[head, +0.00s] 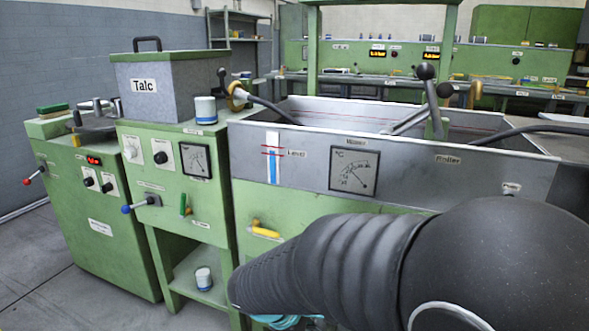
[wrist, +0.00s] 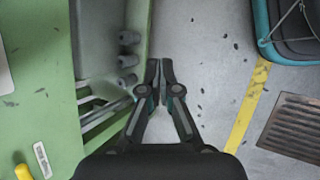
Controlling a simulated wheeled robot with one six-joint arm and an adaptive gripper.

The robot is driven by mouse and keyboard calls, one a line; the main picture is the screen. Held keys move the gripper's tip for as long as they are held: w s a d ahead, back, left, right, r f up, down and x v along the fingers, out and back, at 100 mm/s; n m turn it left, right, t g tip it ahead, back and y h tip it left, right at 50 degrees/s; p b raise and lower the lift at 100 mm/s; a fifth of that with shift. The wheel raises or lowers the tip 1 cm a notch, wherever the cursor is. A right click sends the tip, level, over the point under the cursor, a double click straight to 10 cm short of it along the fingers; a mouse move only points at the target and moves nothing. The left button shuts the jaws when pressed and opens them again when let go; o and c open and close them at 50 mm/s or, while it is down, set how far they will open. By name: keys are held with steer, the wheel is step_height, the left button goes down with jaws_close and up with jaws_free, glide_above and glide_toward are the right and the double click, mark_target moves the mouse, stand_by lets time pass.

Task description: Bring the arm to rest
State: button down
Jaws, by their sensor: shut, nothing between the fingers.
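My gripper (wrist: 160,76) is shut and empty in the wrist view, its two fingertips together above the grey floor. It is just to the right of the edge of a green machine cabinet (wrist: 45,95), apart from it as far as I can tell. In the head view my dark ribbed arm fills the lower right, in front of the green extruder with its grey water trough (head: 300,172). The gripper's fingers are hidden there.
The green machine has a yellow handle (head: 265,231) beside my arm. A Talc hopper (head: 150,100) stands on the left unit, and a white-blue jar (head: 203,279) on its low shelf. The wrist view shows a yellow floor line (wrist: 247,105), a floor grate (wrist: 297,128) and a teal-edged dark object (wrist: 290,35).

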steer(key=s+d+r+m+t+y, duration=0.2)
steer(key=s+d+r+m+y, duration=0.4)
steer(key=s+d+r+m, duration=0.5)
steer(key=s+r+m, duration=0.1)
steer(key=s+m, duration=0.2)
steer(key=shift+d+r+m, duration=0.15)
steer(key=shift+d+m, duration=0.15)
steer(key=shift+d, duration=0.05)
steer(key=shift+a, duration=0.15)
